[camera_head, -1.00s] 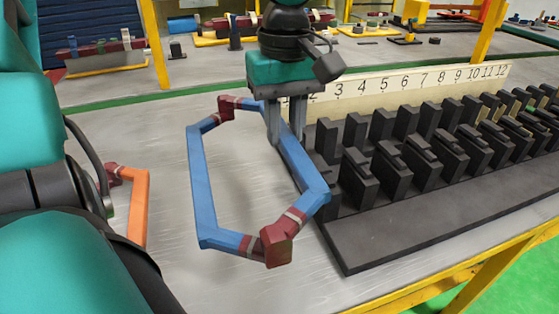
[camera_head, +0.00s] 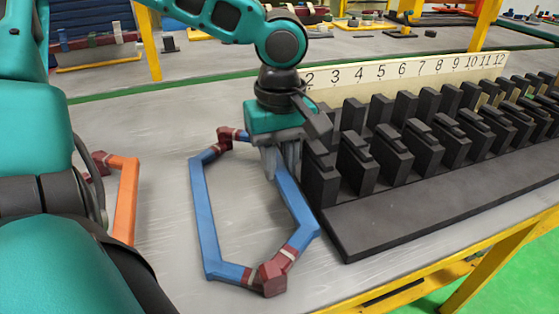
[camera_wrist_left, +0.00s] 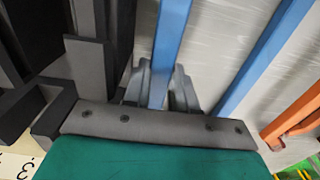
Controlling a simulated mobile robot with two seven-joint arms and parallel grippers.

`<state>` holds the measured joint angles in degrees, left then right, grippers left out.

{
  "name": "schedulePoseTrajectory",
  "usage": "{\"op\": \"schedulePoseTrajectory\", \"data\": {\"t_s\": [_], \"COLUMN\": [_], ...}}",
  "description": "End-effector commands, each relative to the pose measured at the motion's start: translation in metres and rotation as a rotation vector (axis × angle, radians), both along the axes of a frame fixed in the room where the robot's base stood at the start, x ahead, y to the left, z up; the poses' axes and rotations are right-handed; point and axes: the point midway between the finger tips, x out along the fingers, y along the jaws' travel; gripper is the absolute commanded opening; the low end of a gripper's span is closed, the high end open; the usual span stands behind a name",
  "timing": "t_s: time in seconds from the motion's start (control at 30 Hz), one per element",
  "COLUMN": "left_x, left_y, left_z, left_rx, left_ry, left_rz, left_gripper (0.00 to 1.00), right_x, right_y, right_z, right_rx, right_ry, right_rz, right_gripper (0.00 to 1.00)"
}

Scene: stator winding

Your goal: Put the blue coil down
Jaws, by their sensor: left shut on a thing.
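The blue coil (camera_head: 203,217) is a six-sided loop with dark red end pieces. In the head view it lies flat, on or just above the grey table top, left of the black slotted stator block (camera_head: 400,210). My left gripper (camera_head: 282,172) points down and is shut on the coil's right long side. The left wrist view shows the blue bar (camera_wrist_left: 168,50) between the two grey fingers (camera_wrist_left: 162,90). I cannot tell whether the coil's whole underside touches the table. My right gripper is not in view.
An orange coil (camera_head: 127,200) lies at the left, partly hidden by my arm. A number strip (camera_head: 420,70) stands behind the block. Clear table (camera_head: 130,110) lies behind and left of the blue coil. The yellow table edge (camera_head: 400,290) is at the front.

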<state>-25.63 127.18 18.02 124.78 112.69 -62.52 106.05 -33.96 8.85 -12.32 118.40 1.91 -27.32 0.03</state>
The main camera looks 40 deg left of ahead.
Motion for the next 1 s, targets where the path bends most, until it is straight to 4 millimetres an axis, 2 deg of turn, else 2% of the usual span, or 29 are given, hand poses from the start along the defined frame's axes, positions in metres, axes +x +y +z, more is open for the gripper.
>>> {"op": "schedulePoseTrajectory", "data": {"t_s": [0.07,0.1,0.17,0.4,0.53,1.0], "left_x": [0.0,0.0,0.0,0.0,0.001,0.001], "left_y": [0.0,0.0,0.0,0.0,0.0,0.0], "left_z": [-0.002,-0.002,-0.002,-0.001,0.008,0.101], "left_rx": [0.001,0.0,0.0,0.001,0.001,0.001], "left_ry": [0.0,0.0,0.0,0.0,-0.002,-0.002], "left_rz": [0.0,0.0,0.0,0.0,0.0,-0.001], "left_gripper": [0.0,0.3,0.36,0.37,0.37,0.37], "right_x": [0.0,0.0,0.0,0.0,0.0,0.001], "right_y": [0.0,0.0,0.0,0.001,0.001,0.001], "right_z": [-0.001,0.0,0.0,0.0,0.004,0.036], "right_rx": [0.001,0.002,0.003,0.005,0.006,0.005], "right_ry": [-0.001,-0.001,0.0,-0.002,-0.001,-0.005], "right_rz": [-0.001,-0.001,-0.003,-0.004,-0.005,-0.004], "right_gripper": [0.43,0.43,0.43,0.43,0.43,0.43]}}
